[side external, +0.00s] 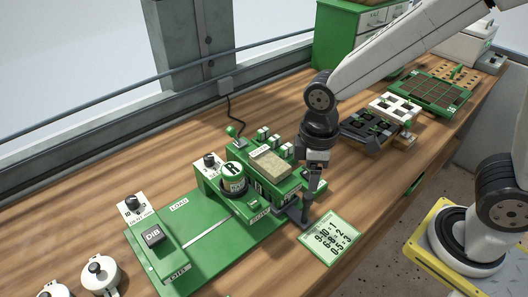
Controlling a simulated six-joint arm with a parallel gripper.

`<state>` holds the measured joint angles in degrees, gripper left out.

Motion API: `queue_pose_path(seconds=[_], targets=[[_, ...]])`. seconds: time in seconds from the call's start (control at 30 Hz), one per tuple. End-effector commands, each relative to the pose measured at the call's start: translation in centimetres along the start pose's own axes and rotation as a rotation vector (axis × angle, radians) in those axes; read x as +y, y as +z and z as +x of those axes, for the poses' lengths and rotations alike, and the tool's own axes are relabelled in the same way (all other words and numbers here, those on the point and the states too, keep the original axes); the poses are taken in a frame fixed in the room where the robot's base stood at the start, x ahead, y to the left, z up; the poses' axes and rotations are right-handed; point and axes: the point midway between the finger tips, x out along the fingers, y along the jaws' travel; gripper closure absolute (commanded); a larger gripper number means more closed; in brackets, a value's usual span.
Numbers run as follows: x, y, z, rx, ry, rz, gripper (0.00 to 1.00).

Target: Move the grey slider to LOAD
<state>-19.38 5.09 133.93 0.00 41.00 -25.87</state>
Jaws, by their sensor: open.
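A green machine base (215,255) lies on the wooden bench, with a white LOAD label (179,204) near its back edge. A pale grey strip (210,232) runs across the base. My gripper (300,207) points down at the right end of the green machine, its jaws open, close to its front right corner. Dark grey parts show around the fingertips; I cannot tell which of them belong to a grey slider and which to my gripper. Whether the jaws touch anything is hidden.
A block with a DIB button (153,235) stands at the left of the base. A round pot marked R (235,175) and a tan block (269,163) sit beside my gripper. A green number card (331,238) lies to its right. Trays (432,93) stand further back.

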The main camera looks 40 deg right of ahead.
Motion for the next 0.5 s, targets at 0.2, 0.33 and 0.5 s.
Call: queue_pose_path(seconds=[0.2, 0.33, 0.5], targets=[[0.0, 0.1, 0.9, -0.002, -0.001, 0.003, 0.29], [0.0, 0.1, 1.9, -0.003, -0.001, 0.003, 0.29], [0.0, 0.1, 3.7, -0.003, -0.002, 0.004, 0.29]])
